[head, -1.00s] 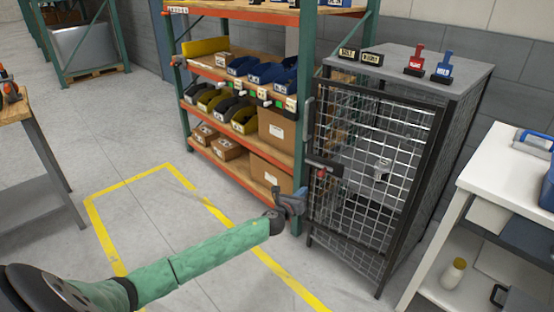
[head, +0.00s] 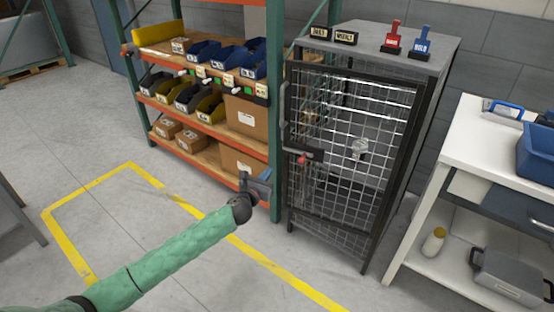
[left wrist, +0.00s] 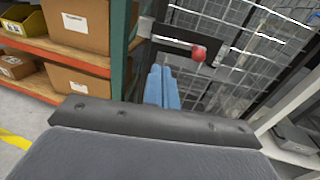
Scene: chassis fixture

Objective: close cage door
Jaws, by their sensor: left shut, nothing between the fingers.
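The cage (head: 440,55) is a dark-framed cabinet with a grey top, right of centre in the head view. Its wire mesh door (head: 345,200) faces me and looks nearly in line with the front; I cannot tell whether it is fully shut. A dark latch plate with a red knob (head: 301,158) sits at the door's left side and shows in the left wrist view (left wrist: 198,54). My left gripper (head: 262,184) is shut and empty, left of and below the latch, apparently apart from the door. Its blue fingers (left wrist: 159,86) point toward the cage. My right gripper is out of view.
A shelf rack (head: 275,120) with bins and boxes stands close on the left of the cage and behind my gripper. A white bench (head: 450,150) stands to the right. The floor in front is clear.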

